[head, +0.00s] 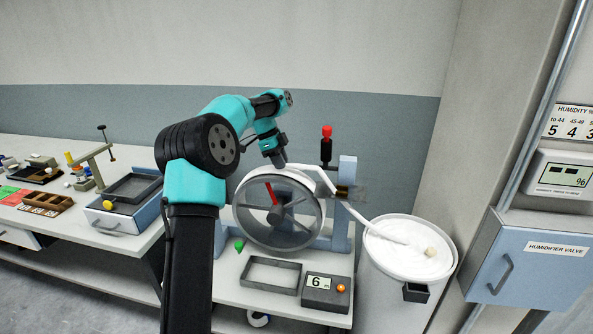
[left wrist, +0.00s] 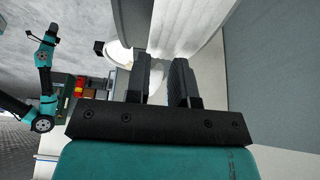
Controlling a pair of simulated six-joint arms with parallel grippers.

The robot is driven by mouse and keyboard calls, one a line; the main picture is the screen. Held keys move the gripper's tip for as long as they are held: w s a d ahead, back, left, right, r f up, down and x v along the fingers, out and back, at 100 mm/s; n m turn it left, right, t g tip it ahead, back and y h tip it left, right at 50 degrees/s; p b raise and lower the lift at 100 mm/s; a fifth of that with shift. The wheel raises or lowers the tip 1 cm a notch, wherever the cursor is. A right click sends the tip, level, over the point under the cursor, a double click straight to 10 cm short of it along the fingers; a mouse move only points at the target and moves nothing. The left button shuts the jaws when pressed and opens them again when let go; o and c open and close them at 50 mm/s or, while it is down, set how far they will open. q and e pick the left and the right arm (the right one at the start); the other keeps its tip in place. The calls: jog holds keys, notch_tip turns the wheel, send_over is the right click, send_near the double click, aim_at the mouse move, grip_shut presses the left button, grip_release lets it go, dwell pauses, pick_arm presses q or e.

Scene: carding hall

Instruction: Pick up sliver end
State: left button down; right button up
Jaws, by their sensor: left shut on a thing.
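The sliver (head: 376,228) is a white rope that rises out of a white can (head: 374,262) at the right, passes the small rollers and reaches the top of a spoked wheel (head: 308,232). My left gripper (head: 279,161) is at the top of the wheel, shut on the sliver end, which its fingers mostly hide. In the left wrist view its two fingers (left wrist: 167,80) stand a little apart with white material between and beyond them. My right arm shows at the left of the left wrist view; its gripper (left wrist: 46,28) is too small to read.
A grey tray (head: 271,276) and a box reading 6 (head: 326,291) stand before the wheel. A red-topped post (head: 326,146) rises behind it. A blue humidifier cabinet (head: 528,262) is at the right. A bench (head: 62,232) with blocks and trays is at the left.

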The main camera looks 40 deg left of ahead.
pick_arm(q)
jog(key=shift+s+a+r, duration=0.2)
jog(key=shift+a+r, duration=0.1)
jog(key=shift+a, duration=0.2)
jog(key=shift+s+a+r, duration=0.2)
jog(key=shift+a+r, duration=0.05)
jog(key=shift+a, duration=0.2)
